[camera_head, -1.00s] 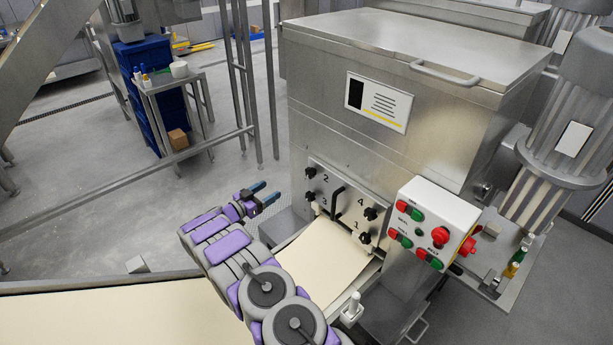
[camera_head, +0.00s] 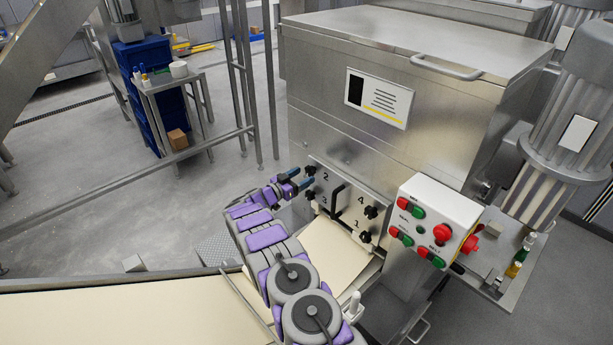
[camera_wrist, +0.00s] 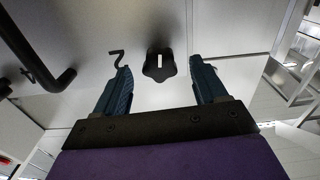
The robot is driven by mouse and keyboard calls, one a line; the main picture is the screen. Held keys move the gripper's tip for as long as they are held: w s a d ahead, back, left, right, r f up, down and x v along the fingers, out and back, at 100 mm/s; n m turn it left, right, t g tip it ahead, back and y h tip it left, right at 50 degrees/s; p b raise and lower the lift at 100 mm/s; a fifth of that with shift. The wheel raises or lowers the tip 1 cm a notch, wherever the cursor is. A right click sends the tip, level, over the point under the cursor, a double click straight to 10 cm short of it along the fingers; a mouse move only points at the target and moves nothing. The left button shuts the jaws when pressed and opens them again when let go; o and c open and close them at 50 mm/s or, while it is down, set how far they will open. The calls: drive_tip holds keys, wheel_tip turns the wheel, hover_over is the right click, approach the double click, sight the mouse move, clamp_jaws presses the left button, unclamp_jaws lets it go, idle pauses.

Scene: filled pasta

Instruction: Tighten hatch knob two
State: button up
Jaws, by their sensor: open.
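Hatch knob two (camera_head: 310,170) is a small black lobed knob at the upper left of the steel hatch plate (camera_head: 347,194), close to the printed "2". In the wrist view the black knob (camera_wrist: 159,65) has a white line on its face, upright in the picture, with a printed "2" to its left. My gripper (camera_head: 301,177) is at the knob, its blue fingers pointing at it. In the wrist view my gripper (camera_wrist: 160,84) is open, with one finger on each side of the knob. Neither finger visibly touches it.
A black hatch handle (camera_head: 337,198) stands in the middle of the plate; it also shows at left in the wrist view (camera_wrist: 38,68). Other knobs (camera_head: 371,212) sit near. A control box (camera_head: 433,220) is at right. Pale dough (camera_head: 335,250) runs below.

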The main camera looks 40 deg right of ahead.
sight(308, 173)
drive_tip(key=shift+w+d, duration=0.1)
drive_tip(key=shift+d, duration=1.45)
drive_tip(key=shift+a+r, duration=0.1)
drive_tip(key=c, duration=1)
